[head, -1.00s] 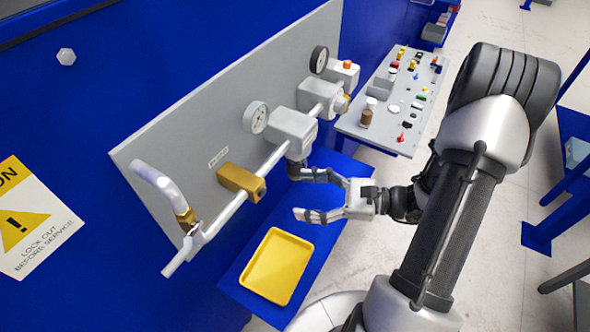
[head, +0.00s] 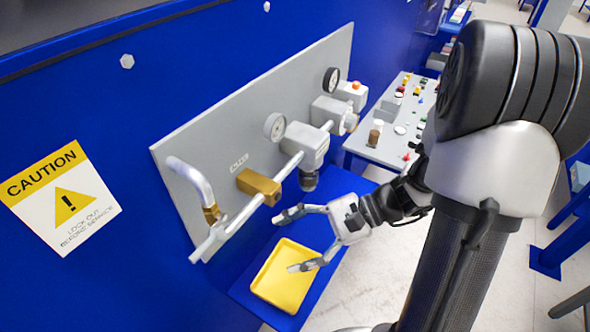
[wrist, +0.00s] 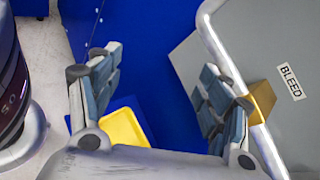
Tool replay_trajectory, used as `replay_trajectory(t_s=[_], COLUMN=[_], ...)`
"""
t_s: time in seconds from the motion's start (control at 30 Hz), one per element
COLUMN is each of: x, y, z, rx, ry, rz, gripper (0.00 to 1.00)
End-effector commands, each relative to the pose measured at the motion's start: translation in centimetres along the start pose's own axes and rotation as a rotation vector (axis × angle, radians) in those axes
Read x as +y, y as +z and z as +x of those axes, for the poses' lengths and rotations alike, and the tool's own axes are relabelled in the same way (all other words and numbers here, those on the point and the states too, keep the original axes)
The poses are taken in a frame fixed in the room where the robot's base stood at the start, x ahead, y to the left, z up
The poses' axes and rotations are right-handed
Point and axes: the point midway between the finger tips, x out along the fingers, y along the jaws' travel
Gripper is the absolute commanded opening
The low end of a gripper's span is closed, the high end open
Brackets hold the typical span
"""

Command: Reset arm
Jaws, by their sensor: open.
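My gripper (head: 298,240) is open and empty in the head view, with its fingers spread in front of the pipe panel and over the yellow tray (head: 262,284). In the wrist view, the two fingers (wrist: 160,90) stand wide apart, and part of the yellow tray (wrist: 122,128) shows between and below them. Nothing is between the fingers. My arm reaches in from the right side of the head view.
The grey panel (head: 215,150) carries pipes, gauges, a brass block (head: 259,187) and a grey regulator (head: 306,143). A blue shelf (head: 345,187) holds the tray. A control table (head: 385,152) with coloured buttons stands behind. A caution sign (head: 60,198) is on the blue wall.

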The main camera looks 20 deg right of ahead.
Motion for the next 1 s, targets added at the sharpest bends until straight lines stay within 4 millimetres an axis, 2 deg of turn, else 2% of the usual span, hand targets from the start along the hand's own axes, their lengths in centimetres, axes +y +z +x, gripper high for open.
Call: replay_trajectory(t_s=[0.23, 0.37, 0.53, 0.7, 0.87, 1.0], x=[0.1, 0.9, 3.4, 5.7, 6.4, 5.9], y=[0.2, 1.7, 4.9, 7.1, 8.7, 10.1], z=[0.1, 0.5, 0.9, -0.2, -2.1, -4.0], rx=[0.005, 0.044, 0.178, 0.353, 0.535, 0.688], ry=[0.013, 0.097, 0.336, 0.569, 0.728, 0.811], rz=[-0.012, -0.089, -0.336, -0.641, -0.944, -1.19], gripper=[0.72, 0.72, 0.72, 0.72, 0.72, 0.72])
